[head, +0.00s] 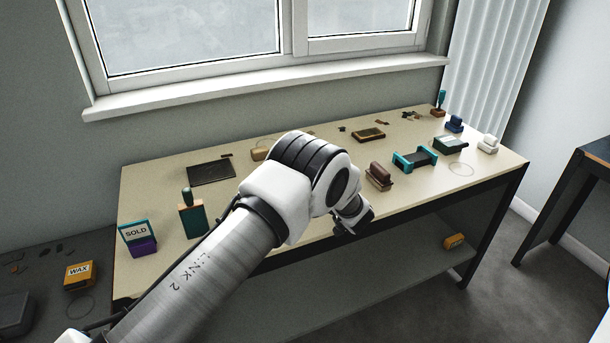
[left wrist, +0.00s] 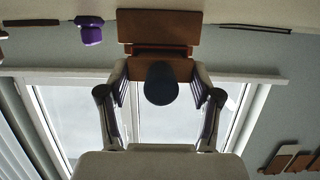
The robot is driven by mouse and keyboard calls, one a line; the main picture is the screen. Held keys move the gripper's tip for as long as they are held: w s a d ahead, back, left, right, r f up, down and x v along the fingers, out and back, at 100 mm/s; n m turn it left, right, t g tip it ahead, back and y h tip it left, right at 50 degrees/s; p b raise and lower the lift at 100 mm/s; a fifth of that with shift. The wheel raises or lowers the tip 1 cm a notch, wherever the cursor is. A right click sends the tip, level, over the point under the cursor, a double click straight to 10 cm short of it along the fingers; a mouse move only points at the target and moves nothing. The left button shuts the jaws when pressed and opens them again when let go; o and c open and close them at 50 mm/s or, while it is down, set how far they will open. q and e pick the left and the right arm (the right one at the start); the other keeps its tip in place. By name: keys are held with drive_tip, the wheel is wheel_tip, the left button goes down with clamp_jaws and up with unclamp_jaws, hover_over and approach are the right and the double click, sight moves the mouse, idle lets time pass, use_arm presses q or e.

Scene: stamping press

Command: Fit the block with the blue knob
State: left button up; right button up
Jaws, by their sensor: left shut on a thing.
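My left gripper (head: 352,216) is at the front edge of the table, in front of the brown stamp (head: 378,176). The head view does not show clearly what it holds. In the left wrist view my left gripper (left wrist: 160,72) is shut on a brown block (left wrist: 182,68) with a round, dark, bluish knob (left wrist: 162,84) that faces the camera. A wider brown piece (left wrist: 158,27) shows just beyond the block; I cannot tell whether they touch. My right gripper is not in view.
The beige table (head: 290,206) carries a SOLD stand (head: 138,234), a teal stamp (head: 193,218), a dark plate (head: 211,173), a teal-ended holder (head: 414,158) and several stamps at the right. A WAX box (head: 79,274) is on the left side table. A yellow box (head: 454,241) sits on the lower shelf.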

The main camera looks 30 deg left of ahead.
use_arm(q)
drive_tip(key=shift+w+a, duration=0.1)
drive_tip(key=shift+a, duration=0.1)
idle(0.4)
drive_tip(key=o, duration=1.2)
drive_tip(key=shift+c, duration=0.2)
drive_tip(key=v, duration=0.7)
drive_tip(key=shift+d+r, duration=0.25)
drive_tip(key=shift+d, duration=0.05)
drive_tip(key=shift+f, duration=0.1)
drive_tip(key=shift+a, duration=0.1)
drive_tip(key=shift+c, duration=0.9)
clamp_jaws()
